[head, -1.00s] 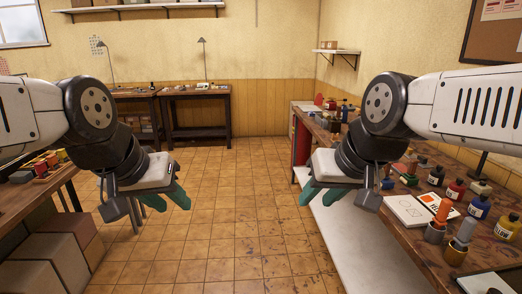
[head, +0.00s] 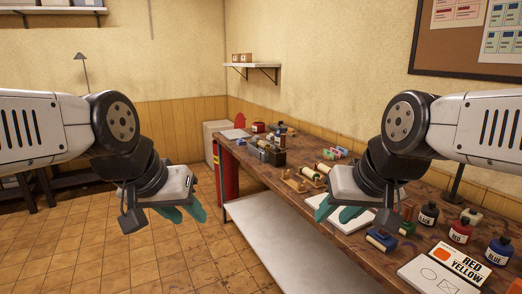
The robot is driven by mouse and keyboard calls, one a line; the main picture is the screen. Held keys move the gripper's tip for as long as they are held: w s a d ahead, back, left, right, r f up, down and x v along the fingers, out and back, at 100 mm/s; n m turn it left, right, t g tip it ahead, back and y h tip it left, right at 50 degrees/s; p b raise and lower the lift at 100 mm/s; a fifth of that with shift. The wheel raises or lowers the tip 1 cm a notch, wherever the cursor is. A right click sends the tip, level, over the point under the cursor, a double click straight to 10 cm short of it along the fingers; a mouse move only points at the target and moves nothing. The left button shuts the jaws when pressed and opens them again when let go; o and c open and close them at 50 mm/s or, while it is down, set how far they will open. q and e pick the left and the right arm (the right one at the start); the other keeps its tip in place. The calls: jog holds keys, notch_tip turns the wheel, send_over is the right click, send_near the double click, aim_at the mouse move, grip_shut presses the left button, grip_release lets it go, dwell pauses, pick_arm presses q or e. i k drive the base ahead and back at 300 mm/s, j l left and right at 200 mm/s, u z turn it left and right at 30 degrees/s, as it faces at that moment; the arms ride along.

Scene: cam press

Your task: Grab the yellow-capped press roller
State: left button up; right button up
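Several small rollers and press parts lie on the wooden workbench (head: 272,182) at the right. One blue piece with a pale yellowish roller (head: 381,240) is near the front, just right of my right gripper. Another pale roller (head: 312,174) lies farther back, near a wooden peg stand (head: 295,181). I cannot tell which one is the yellow-capped press roller. My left gripper (head: 186,212) is open and empty above the tiled floor, left of the bench. My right gripper (head: 340,214) is open and empty, appearing over the bench, and hides part of it.
A white card reading RED YELLOW (head: 464,265) and ink bottles, including a red one (head: 460,232), fill the bench's near right. A dark box (head: 270,153) stands toward its far end. A white lower shelf (head: 275,235) runs beneath. The floor (head: 130,250) at left is clear.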

aim_at(260, 142)
jog(key=i+j+u, duration=0.1)
jog(key=i, duration=0.75)
jog(key=i+j+u, duration=0.1)
jog(key=i+j, duration=0.2)
jog(key=i, duration=0.5)
jog(key=i+u, duration=0.1)
jog(key=i, duration=0.75)
